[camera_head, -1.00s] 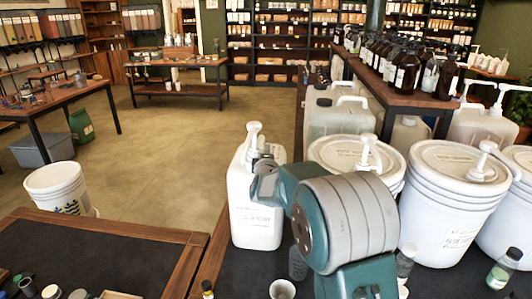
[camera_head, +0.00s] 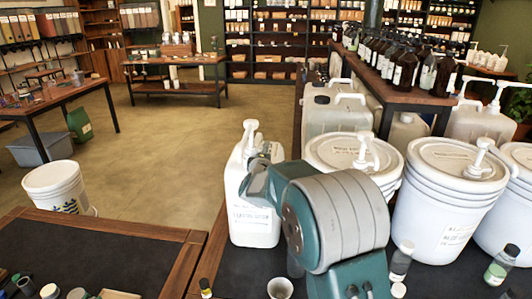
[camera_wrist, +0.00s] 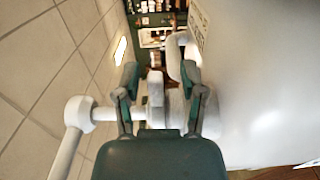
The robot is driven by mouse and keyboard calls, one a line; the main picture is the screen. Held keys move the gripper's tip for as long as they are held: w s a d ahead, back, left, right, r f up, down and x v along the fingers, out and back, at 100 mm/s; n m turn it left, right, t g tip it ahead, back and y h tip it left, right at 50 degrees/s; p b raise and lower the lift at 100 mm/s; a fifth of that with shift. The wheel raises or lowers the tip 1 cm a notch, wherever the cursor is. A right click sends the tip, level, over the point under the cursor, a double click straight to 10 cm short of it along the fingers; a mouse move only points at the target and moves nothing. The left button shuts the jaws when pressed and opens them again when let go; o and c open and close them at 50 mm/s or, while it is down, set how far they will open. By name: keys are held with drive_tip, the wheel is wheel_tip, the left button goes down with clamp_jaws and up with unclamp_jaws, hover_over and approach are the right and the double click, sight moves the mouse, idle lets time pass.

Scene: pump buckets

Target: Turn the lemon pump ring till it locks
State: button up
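The lemon pump stands upright on a white jug (camera_head: 252,205) at front centre, its white pump head (camera_head: 250,130) showing above my arm. In the wrist view, which is turned sideways, the pump head (camera_wrist: 76,109) is at left and the jug wall (camera_wrist: 265,90) fills the right. My gripper (camera_wrist: 160,92) has its two fingers apart, one on the pump-head side and one on the jug side. The white ring (camera_wrist: 156,98) shows between them, and I see no clear contact.
White buckets with pumps (camera_head: 350,150) (camera_head: 455,185) stand close on the right. Small bottles (camera_head: 400,262) (camera_head: 500,268) and a cup (camera_head: 280,288) are on the dark bench in front. A wooden rack (camera_head: 400,95) of dark bottles is behind. Open floor lies at left.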

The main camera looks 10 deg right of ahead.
drive_tip(key=shift+s+a, duration=0.1)
drive_tip(key=shift+a, duration=0.05)
drive_tip(key=v, duration=1.1)
drive_tip(key=shift+s, duration=0.35)
drive_tip(key=shift+a, duration=0.1)
drive_tip(key=s+a+r+m+g+y, duration=0.1)
drive_tip(key=s+r+m+g+y, duration=0.2)
drive_tip(key=s, duration=0.4)
drive_tip(key=s+m+g+y, duration=0.1)
drive_tip(key=s+m+y, duration=0.1)
drive_tip(key=s+y, duration=0.3)
drive_tip(key=s+d+f+m+g, duration=0.1)
drive_tip(key=s+m+g, duration=0.1)
drive_tip(key=s, duration=0.5)
drive_tip(key=s+d+f+m+g+h, duration=0.1)
drive_tip(key=s+d+f+m+g, duration=0.1)
drive_tip(key=s, duration=0.6)
drive_tip(key=s+d+f+m+g+h, duration=0.1)
drive_tip(key=s+d+f+m+g, duration=0.1)
drive_tip(key=s+m, duration=0.3)
drive_tip(key=s+g, duration=0.1)
drive_tip(key=s, duration=0.2)
